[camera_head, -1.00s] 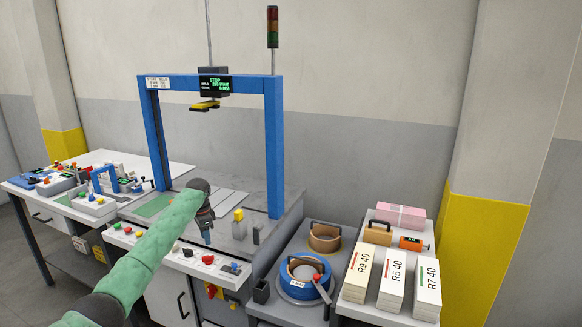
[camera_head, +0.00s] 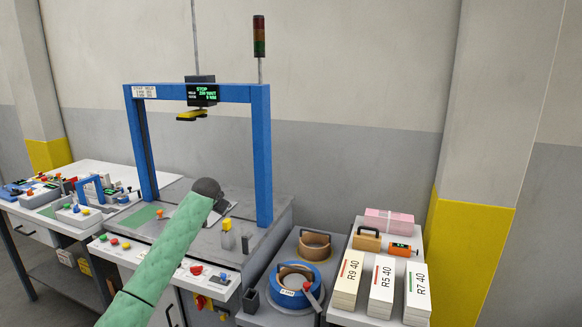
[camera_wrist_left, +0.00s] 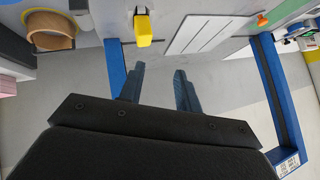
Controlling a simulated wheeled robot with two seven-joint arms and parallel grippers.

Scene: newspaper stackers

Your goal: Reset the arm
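My left arm, in a green sleeve, reaches in from the bottom of the head view. Its dark wrist is in front of the grey bench top (camera_head: 262,234), inside the blue gantry frame (camera_head: 262,150). My left gripper (camera_wrist_left: 160,85) shows two blue fingers in the left wrist view. They stand apart with nothing between them, so it is open and empty. In the head view the wrist and sleeve mostly hide it. My right arm and gripper are in neither view.
A control panel with colored buttons (camera_head: 196,270) runs along the bench front. A yellow-topped block (camera_head: 226,230) stands near the gripper. Strap reels (camera_head: 300,283) and paper stacks (camera_head: 382,287) stand at the right. A low bench with small devices (camera_head: 75,205) is at left.

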